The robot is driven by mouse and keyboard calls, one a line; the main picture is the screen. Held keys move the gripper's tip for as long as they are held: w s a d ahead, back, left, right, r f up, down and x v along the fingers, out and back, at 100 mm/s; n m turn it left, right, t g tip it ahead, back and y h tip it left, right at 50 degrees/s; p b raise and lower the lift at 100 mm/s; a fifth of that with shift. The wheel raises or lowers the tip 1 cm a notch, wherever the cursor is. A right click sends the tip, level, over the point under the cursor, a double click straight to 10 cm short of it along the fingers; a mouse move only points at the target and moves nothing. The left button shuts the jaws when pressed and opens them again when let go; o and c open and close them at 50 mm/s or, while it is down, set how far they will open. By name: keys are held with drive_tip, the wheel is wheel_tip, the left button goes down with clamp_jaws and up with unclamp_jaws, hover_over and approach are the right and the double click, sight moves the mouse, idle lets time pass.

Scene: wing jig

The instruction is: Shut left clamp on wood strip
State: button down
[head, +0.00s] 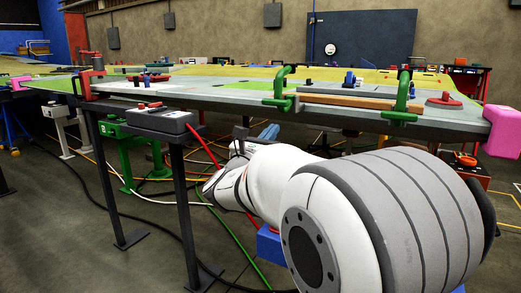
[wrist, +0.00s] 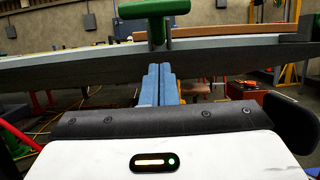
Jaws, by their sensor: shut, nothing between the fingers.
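The wood strip (head: 350,101) lies along the near edge of the grey wing jig (head: 235,97). The left clamp (head: 281,86) is green and stands at the strip's left end, with its upper arm raised. A similar green right clamp (head: 402,98) stands near the strip's right end. In the wrist view the green clamp (wrist: 155,10) is at the top and the strip (wrist: 220,30) runs right from it. My gripper (wrist: 159,72) has blue fingers pressed together, empty, below the clamp and apart from it. In the head view my arm hides most of my gripper.
A pink block (head: 502,131) covers the jig's right corner. A red clamp (head: 91,62) stands at the jig's left end. Cables cross the floor.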

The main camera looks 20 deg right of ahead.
drive_tip(key=shift+s+a+r, duration=0.1)
drive_tip(key=shift+a+r, duration=0.05)
drive_tip(key=shift+r, duration=1.9)
